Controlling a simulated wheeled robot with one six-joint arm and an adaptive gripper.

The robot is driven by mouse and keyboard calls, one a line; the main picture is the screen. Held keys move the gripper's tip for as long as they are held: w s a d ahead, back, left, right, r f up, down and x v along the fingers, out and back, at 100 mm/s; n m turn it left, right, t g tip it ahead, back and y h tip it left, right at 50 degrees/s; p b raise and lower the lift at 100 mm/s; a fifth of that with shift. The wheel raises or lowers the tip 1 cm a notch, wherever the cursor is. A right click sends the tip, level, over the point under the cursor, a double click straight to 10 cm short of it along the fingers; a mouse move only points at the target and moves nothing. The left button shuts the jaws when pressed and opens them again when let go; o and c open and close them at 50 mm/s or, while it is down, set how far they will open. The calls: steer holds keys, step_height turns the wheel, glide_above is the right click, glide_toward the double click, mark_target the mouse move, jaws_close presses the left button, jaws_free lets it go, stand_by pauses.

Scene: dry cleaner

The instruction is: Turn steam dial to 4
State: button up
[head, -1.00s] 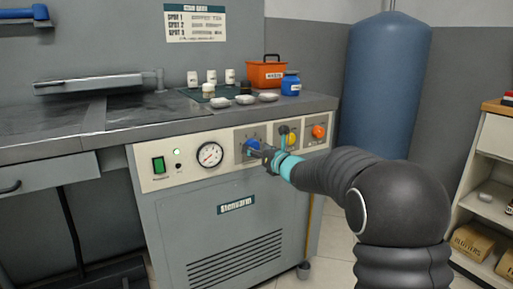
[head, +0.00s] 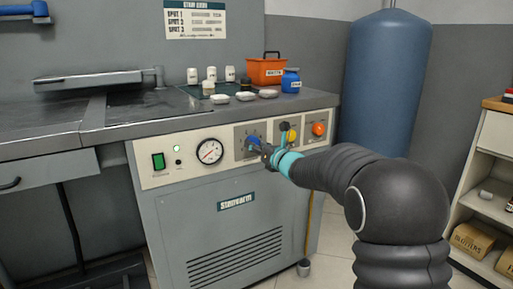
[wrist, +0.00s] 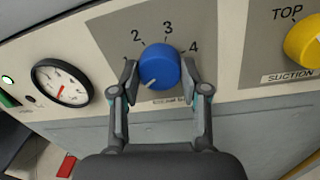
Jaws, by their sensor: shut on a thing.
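The steam dial is a blue round knob (wrist: 160,64) on a light panel, with the numbers 1, 2, 3 and 4 around its top. A pale pointer line on the knob points to the lower left, below the 1. In the head view the knob (head: 253,142) is partly hidden by my gripper (head: 264,151). In the wrist view my gripper (wrist: 160,75) has one finger on each side of the knob and is shut on it. The label under the knob is partly hidden.
A yellow suction knob (head: 292,136) and an orange knob (head: 318,129) sit right of the dial. A pressure gauge (head: 209,151) and green switch (head: 158,161) are to its left. Bottles, small dishes and an orange caddy (head: 266,71) stand on the worktop above.

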steer(key=n+h+p, duration=0.1)
steer(key=n+p, duration=0.1)
steer(key=n, duration=1.5)
steer(key=n+t+h+p, duration=0.1)
steer(key=n, duration=1.6)
steer(key=shift+s+a+r+n+p, duration=0.1)
steer(key=shift+a+n+p, duration=0.05)
steer(key=shift+n+p, duration=0.2)
steer(key=shift+m+p, duration=0.85)
steer(key=shift+m, duration=0.9)
steer(key=o, duration=1.1)
